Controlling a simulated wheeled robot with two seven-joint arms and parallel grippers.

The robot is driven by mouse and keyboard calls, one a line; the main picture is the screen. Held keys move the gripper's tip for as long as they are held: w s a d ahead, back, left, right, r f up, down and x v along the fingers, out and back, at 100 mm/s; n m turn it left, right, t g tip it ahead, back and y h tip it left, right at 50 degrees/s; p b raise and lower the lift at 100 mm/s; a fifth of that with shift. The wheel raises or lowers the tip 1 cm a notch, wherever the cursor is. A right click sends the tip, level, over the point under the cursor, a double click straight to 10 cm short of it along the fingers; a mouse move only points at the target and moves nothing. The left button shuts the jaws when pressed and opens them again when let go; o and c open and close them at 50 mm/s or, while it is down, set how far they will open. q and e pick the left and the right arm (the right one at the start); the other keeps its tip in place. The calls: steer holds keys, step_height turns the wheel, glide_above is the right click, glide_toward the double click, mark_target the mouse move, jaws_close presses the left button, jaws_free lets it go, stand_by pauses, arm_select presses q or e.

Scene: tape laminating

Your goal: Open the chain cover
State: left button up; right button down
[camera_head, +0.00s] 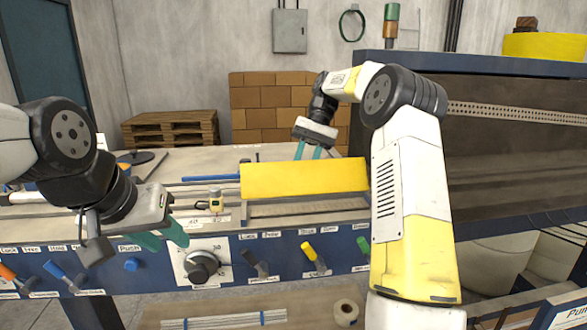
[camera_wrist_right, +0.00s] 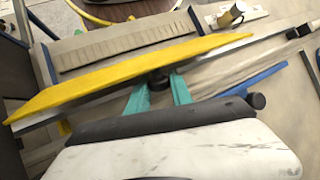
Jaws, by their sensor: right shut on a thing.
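The chain cover (camera_head: 305,179) is a long yellow panel on the machine's work surface. Its yellow face is turned toward the head camera, and it looks tilted up. In the right wrist view the cover (camera_wrist_right: 120,78) runs diagonally, with a ribbed strip behind it. My right gripper (camera_head: 308,151) reaches down behind the cover. Its teal fingers (camera_wrist_right: 160,92) are shut on a small black knob (camera_wrist_right: 159,77) at the cover's edge. The cover hides the fingertips in the head view. My left gripper (camera_head: 163,238) is empty, with its fingers apart, in front of the control panel.
The blue control panel (camera_head: 285,257) carries a black dial (camera_head: 201,266) and several coloured levers. A large blue-framed machine part (camera_head: 510,140) stands at right.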

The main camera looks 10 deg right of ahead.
steer(key=shift+f, duration=0.15)
steer(key=c, duration=1.2)
jaws_free()
